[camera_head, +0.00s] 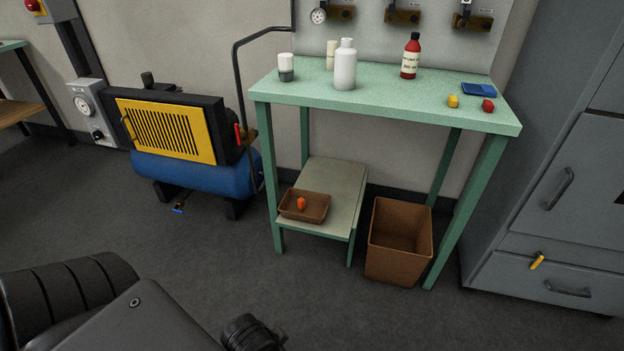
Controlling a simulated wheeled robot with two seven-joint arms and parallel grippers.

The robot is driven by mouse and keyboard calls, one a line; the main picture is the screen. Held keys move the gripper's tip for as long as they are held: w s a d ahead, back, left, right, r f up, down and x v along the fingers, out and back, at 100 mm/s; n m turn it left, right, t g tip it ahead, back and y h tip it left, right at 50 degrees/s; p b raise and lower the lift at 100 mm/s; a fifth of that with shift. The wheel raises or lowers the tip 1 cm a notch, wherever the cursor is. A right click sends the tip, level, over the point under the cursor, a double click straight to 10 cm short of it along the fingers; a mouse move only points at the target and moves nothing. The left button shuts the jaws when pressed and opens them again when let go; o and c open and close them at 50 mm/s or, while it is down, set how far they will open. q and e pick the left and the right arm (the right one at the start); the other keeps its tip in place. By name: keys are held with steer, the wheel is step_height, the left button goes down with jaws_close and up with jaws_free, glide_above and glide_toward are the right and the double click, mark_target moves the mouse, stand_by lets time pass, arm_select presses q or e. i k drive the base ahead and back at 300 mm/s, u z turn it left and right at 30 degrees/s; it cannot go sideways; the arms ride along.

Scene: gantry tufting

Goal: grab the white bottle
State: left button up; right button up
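The white bottle (345,66) stands upright on the green table (410,98), left of its middle and near the front edge. Its narrower white cap is on top, and its whole front is visible. Neither of my grippers shows in the head view. Dark parts of my own body fill the lower left, well apart from the table and the bottle.
A white and grey cup (286,68), a cream container (331,55) and a red bottle (411,57) stand near the white bottle. A brown bin (398,262) stands below.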

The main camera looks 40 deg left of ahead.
mark_target(346, 56)
steer(key=k, duration=0.65)
steer(key=z, duration=0.6)
steer(key=i, duration=1.55)
steer(key=u, duration=0.6)
steer(key=i, duration=0.7)
steer(key=u, duration=0.6)
